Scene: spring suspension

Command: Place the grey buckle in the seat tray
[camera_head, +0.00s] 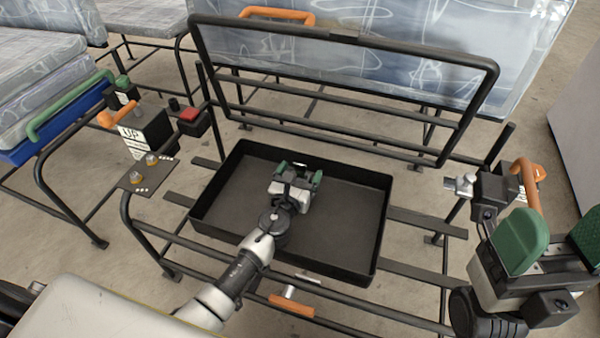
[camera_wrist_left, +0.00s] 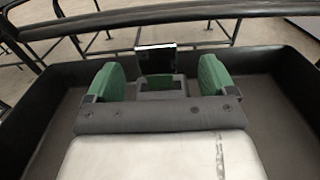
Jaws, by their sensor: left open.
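The seat tray (camera_head: 375,215) is a wide, shallow black tray in the middle of the head view, lying on a black tube frame. My left gripper (camera_head: 299,175) is inside the tray's outline, with its green fingers apart. In the left wrist view, the grey buckle (camera_wrist_left: 157,62) shows between the two green fingers, with a gap on each side. It has a dark, shiny plate with a pale edge. Whether it rests on the tray floor is hard to tell. My right gripper (camera_head: 553,238) is at the right edge, its green fingers apart and nothing seen between them.
A black backrest frame (camera_head: 470,62) stands behind the tray. A black box with a label (camera_head: 145,133) and a red-topped block (camera_head: 190,115) are at left. Orange handles (camera_head: 291,306) sit on the frame at front, left, back and right. The tray's right half is bare.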

